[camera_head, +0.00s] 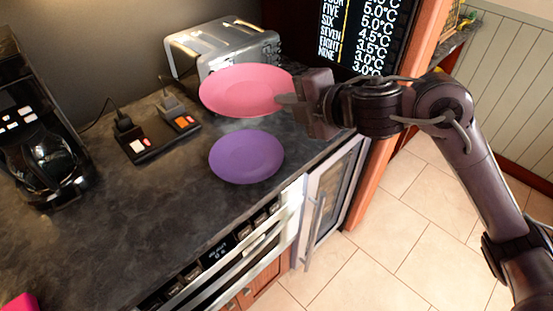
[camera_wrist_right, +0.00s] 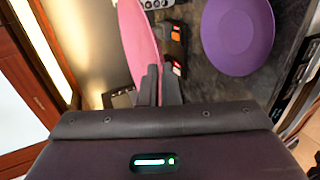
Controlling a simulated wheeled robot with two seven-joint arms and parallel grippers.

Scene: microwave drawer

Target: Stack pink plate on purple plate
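The pink plate (camera_head: 247,91) is held up off the counter by its right edge, in front of the toaster in the head view. My right gripper (camera_head: 290,100) is shut on that edge. In the right wrist view the pink plate (camera_wrist_right: 139,45) rises between the fingertips (camera_wrist_right: 160,84), seen nearly edge-on. The purple plate (camera_head: 246,157) lies flat on the dark counter, nearer the front edge and below the pink plate in the head picture. My left gripper is out of view.
A silver toaster (camera_head: 222,45) stands behind the pink plate. A power strip (camera_head: 158,137) with plugs and a black coffee maker (camera_head: 38,125) stand to the left.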

